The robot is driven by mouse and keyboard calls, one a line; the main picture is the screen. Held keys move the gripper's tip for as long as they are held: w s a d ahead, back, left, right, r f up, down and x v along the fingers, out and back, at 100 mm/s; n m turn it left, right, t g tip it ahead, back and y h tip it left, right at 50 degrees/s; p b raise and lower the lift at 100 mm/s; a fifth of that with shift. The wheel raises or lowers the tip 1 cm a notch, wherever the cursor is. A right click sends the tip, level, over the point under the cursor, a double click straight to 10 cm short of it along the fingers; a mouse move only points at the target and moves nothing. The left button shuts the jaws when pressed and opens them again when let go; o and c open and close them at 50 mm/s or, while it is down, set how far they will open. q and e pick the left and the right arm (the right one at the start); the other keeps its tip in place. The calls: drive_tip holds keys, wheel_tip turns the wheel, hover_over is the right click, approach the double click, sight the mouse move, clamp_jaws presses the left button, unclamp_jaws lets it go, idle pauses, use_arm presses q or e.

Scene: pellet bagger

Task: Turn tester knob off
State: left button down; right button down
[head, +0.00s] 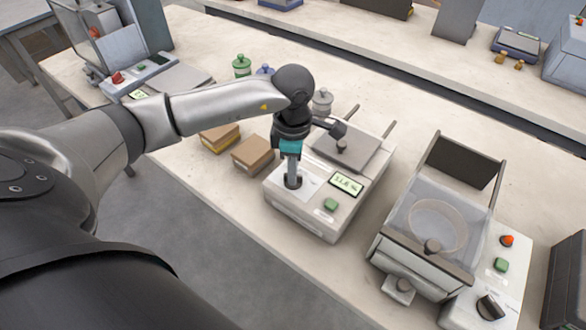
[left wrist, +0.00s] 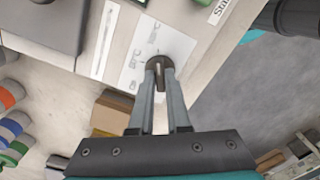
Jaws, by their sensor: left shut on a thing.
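The tester (head: 310,215) is a pale box in the middle of the bench in the head view, with a lit display (head: 346,184) and a green button (head: 331,204). Its dark knob (head: 293,182) sits on a white label panel at the left of its top. My left gripper (head: 292,176) points down and is shut on the knob. In the left wrist view, the fingertips (left wrist: 160,70) close around the round dark knob (left wrist: 172,48), beside printed marks. The fingers hide part of the knob. My right gripper is in neither view.
A machine with a clear lid (head: 425,215), red and green buttons and a dark knob (head: 490,307) stands to the right. Brown boxes (head: 253,156) lie left of the tester. Lidded jars (head: 322,101) stand behind it. Bare bench shows between tester and machine.

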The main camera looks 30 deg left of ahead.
use_arm(q)
drive_tip(key=shift+n, duration=0.3)
drive_tip(key=n, duration=0.2)
drive_tip(key=shift+n, duration=0.4)
drive_tip(key=n, duration=0.3)
drive_tip(key=shift+n, duration=0.4)
drive_tip(key=n+p, duration=0.1)
drive_tip(key=n, duration=0.5)
drive_tip(key=shift+r, duration=0.1)
drive_tip(key=n+p, duration=0.1)
drive_tip(key=n, duration=0.4)
drive_tip(key=shift+n+p, duration=0.3)
drive_tip(key=shift+p, duration=0.05)
drive_tip(key=n+p, duration=0.2)
drive_tip(key=n, duration=0.3)
drive_tip(key=c, duration=0.9)
unclamp_jaws()
